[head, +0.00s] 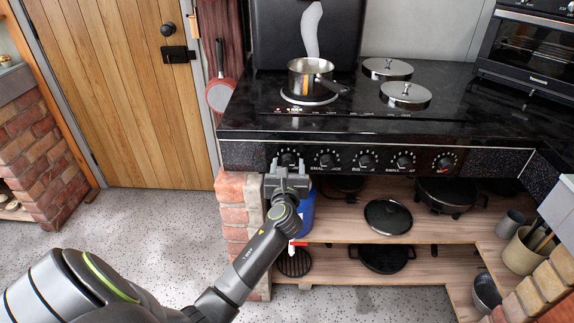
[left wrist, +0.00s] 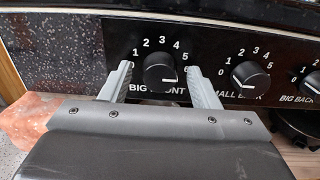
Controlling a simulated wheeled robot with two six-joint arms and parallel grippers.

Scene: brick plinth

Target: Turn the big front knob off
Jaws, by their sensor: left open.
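The big front knob (left wrist: 160,68) is a round black knob on the stove's black front panel, with the label "BIG FRONT" under it and numbers around it. A small white mark shows low on its face; its exact setting is hard to tell. My left gripper (left wrist: 159,80) is open, with one finger on each side of the knob. Whether the fingers touch it I cannot tell. In the head view, my left gripper (head: 286,176) is at the leftmost knob and partly covers it. My right gripper is not in view.
The small back knob (left wrist: 250,74) is just right of my fingers. A steaming pot (head: 311,78) stands on the front left burner, with small red lights (head: 291,109) nearby. A brick pillar (head: 238,200) and a shelf (head: 340,225) with pans are below the panel.

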